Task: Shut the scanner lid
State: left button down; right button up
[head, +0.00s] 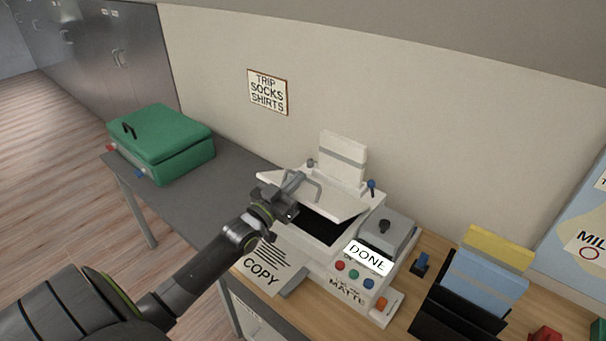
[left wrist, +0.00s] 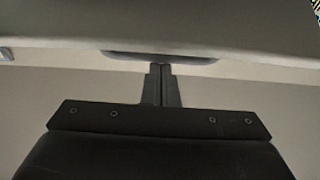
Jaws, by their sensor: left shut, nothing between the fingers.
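The white scanner (head: 340,262) stands on the desk with a display reading DONE. Its white lid (head: 338,207) is raised part way and tilted over the dark glass bed (head: 322,228). A grey looped handle (head: 318,185) shows at the lid. My left gripper (head: 297,181) is shut and empty at the lid's left edge, close to the handle. In the left wrist view, my shut fingertips (left wrist: 161,70) point at a grey bar below a pale surface (left wrist: 160,25), probably the lid. Whether they touch it I cannot tell. My right gripper is not in view.
A sheet marked COPY (head: 263,262) lies before the scanner. A grey box with a black knob (head: 386,236) sits at its right. A dark file rack (head: 455,310) with folders stands farther right. A green suitcase (head: 165,143) is on the grey table at left.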

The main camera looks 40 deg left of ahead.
pick_arm(q)
jog(key=shift+s+f+t+b, duration=0.3)
jog(key=shift+f+t+b, duration=0.3)
jog(key=shift+f+b, duration=0.15)
jog(key=shift+s+f+b, duration=0.3)
jog(key=shift+b, duration=0.2)
jog(key=shift+s+a+f+b, duration=0.1)
jog(key=shift+s+f+b, duration=0.25)
jog(key=shift+f, duration=0.2)
jog(key=shift+s+d+f+b, duration=0.1)
jog(key=shift+s+f+b, duration=0.15)
jog(key=shift+f+b, duration=0.2)
jog(key=shift+s+a+f+b, duration=0.1)
jog(key=shift+s+f+b, duration=0.25)
jog(key=shift+f, duration=0.25)
